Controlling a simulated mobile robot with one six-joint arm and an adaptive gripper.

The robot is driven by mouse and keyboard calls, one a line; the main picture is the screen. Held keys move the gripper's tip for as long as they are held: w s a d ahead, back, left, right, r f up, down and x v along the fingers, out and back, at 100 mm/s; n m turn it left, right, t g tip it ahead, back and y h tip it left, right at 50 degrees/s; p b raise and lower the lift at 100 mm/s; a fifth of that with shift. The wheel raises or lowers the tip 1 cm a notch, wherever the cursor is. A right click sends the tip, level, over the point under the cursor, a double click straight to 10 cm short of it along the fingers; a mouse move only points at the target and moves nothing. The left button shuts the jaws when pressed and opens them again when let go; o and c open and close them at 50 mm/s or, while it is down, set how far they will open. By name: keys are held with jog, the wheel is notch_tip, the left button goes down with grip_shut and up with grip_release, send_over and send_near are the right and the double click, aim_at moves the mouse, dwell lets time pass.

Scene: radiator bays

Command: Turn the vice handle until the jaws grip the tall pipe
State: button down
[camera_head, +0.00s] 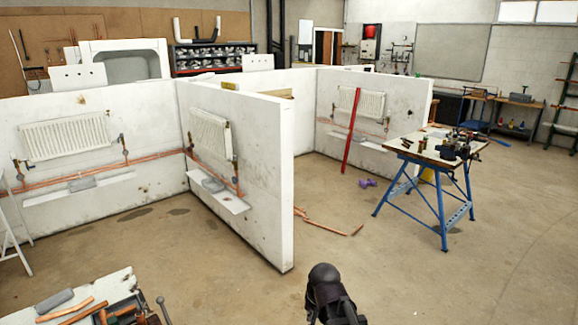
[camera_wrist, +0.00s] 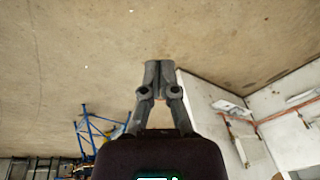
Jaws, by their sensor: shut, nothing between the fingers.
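A dark vice-like tool (camera_head: 455,148) sits on the blue-legged workbench (camera_head: 425,153) at the right; its handle and jaws are too small to make out. A grey rod with a round end (camera_head: 163,308) stands at the near bench at bottom left; I cannot tell whether it is a vice handle. No tall pipe can be made out in a vice. My gripper (camera_wrist: 158,75) is shut and empty in the wrist view, with bare floor behind it. It is well apart from both benches. My dark arm shows at the bottom middle of the head view.
White partition walls (camera_head: 245,160) with radiators (camera_head: 68,135) form bays at left and centre. A red pole (camera_head: 351,131) leans in the far bay. Copper pipes (camera_head: 325,222) and a purple object (camera_head: 367,183) lie on the floor. The floor between the benches is otherwise clear.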

jog(key=s+d+n+g, duration=0.1)
jog(key=s+d, duration=0.1)
jog(key=d, duration=0.3)
jog(key=s+d+n+g+h, duration=0.1)
jog(key=s+d, duration=0.2)
jog(key=d, duration=0.2)
jog(key=shift+s+d+f, duration=0.2)
jog(key=shift+s+d, duration=0.1)
jog(key=shift+d, duration=0.05)
jog(key=c, duration=0.7)
grip_release()
jog(key=shift+o, duration=0.2)
jog(key=w+a+f+n+y+b, duration=0.3)
jog(key=w+a+y+b, duration=0.15)
jog(key=a, duration=0.55)
jog(key=w+a+f+n+y+b, duration=0.35)
jog(key=a+b, duration=0.25)
jog(key=a, duration=0.4)
jog(key=w+a+r+n+y+b, duration=0.1)
jog(key=a+y+b, duration=0.4)
jog(key=a, duration=0.6)
jog(key=w+a+r+n+y+b, duration=0.1)
jog(key=w+a+n+y+b, duration=0.2)
jog(key=a+b, duration=0.4)
jog(key=a+n+y, duration=0.1)
jog(key=a+n, duration=0.1)
jog(key=a, duration=0.3)
jog(key=shift+r+n+g+y, duration=0.15)
jog(key=shift+n+g+y, duration=0.15)
jog(key=shift+n+y, duration=0.1)
